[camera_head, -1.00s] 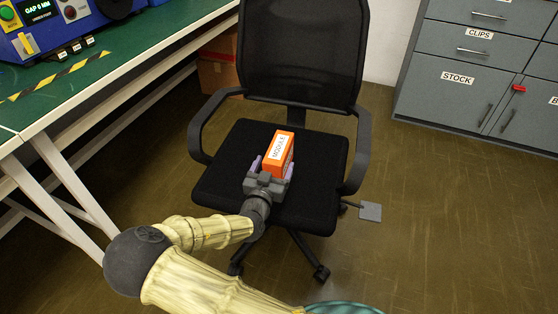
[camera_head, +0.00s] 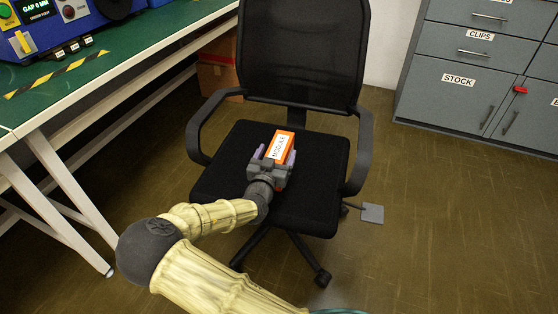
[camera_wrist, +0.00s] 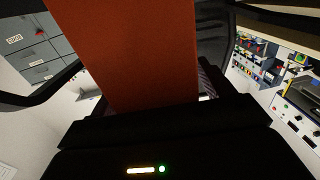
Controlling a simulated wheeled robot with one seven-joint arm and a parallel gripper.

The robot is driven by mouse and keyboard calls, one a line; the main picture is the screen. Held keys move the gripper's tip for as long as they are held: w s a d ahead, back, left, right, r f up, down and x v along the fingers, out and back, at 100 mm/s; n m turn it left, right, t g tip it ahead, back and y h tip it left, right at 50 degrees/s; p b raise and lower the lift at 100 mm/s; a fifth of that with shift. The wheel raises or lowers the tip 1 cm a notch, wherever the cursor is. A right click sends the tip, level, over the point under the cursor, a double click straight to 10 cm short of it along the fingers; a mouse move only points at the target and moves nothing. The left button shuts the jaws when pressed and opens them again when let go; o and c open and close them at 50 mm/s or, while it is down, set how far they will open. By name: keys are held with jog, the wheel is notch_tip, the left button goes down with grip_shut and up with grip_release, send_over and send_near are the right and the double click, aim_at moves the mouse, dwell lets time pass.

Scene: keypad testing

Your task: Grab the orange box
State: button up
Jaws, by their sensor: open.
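The orange box (camera_head: 281,145), with a white label reading "MODULE", lies on the black seat of the office chair (camera_head: 318,165). My gripper (camera_head: 273,157) is open, with its purple fingers on either side of the box's near end. In the wrist view the orange box (camera_wrist: 135,50) fills the middle of the picture, close in front of the dark gripper body. Whether the fingers touch the box's sides cannot be told.
Black armrests (camera_head: 196,135) flank the seat, and the mesh backrest (camera_head: 303,50) rises behind the box. A green-topped workbench (camera_head: 110,45) stands on the left. Grey cabinets (camera_head: 470,80) stand at the back right. Open floor (camera_head: 440,220) lies on the right.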

jog(key=c, duration=1.5)
notch_tip(320, 180, up, 10)
jog(key=p, duration=0.4)
jog(key=shift+p, duration=0.4)
jog(key=shift+c, duration=0.2)
